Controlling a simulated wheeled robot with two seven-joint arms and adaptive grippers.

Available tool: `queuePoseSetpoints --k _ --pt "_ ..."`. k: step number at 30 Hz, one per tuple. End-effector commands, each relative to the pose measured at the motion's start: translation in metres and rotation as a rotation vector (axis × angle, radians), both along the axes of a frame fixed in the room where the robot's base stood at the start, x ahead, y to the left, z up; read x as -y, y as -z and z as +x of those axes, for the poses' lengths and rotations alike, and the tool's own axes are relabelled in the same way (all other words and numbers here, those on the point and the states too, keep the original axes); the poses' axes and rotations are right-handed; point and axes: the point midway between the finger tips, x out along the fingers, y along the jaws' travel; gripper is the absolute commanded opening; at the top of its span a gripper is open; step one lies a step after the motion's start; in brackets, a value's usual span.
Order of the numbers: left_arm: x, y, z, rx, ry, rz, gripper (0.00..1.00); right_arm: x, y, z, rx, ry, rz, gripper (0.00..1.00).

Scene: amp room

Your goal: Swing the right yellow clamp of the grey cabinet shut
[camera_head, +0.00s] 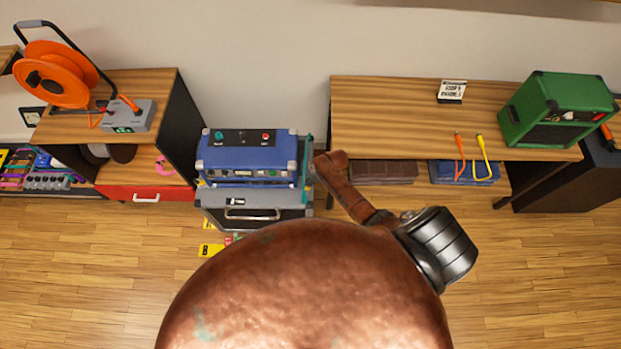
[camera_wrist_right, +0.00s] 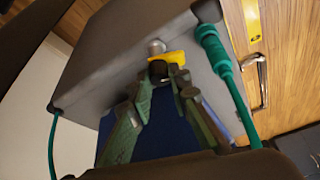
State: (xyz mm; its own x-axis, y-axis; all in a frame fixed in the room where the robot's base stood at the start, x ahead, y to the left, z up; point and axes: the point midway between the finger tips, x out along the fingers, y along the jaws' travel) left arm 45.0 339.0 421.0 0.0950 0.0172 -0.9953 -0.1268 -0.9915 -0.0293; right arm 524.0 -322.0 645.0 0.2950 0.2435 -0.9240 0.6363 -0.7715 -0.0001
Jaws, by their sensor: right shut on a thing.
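The grey cabinet (camera_head: 265,213) stands on the floor at centre left in the head view, with a metal handle on its front. In the right wrist view its grey body (camera_wrist_right: 120,50) fills the upper middle. The right yellow clamp (camera_wrist_right: 178,57) shows there beside a round metal knob. My right gripper (camera_head: 313,168) is at the cabinet's right side; its fingers are too small to make out in the head view. In the wrist view the right gripper (camera_wrist_right: 160,76) is shut on the yellow clamp, its tips partly hiding it. My left gripper is not in view.
A blue amplifier (camera_head: 247,155) sits on the cabinet. A green cable (camera_wrist_right: 218,60) runs close beside my right fingers. A wooden desk (camera_head: 390,115) with a green amp (camera_head: 545,112) is at right. A red-drawer shelf (camera_head: 150,193) stands at left. Yellow markers (camera_head: 210,250) lie in front.

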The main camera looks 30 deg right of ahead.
Motion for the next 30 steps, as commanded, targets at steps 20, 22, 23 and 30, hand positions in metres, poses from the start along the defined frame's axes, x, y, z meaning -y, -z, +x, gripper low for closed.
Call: queuePoseSetpoints --k 20,22,23,30 --pt "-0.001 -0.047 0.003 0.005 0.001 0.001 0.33 -0.006 -0.002 0.000 0.002 0.639 0.002 0.00" --pt "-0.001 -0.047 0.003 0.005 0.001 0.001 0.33 -0.006 -0.002 0.000 0.002 0.703 0.002 0.00" --pt "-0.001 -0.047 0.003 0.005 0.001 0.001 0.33 -0.007 -0.001 0.000 0.003 0.731 0.001 0.00" --pt "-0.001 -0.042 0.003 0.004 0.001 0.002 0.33 -0.007 0.000 0.001 0.003 0.921 0.002 0.00"
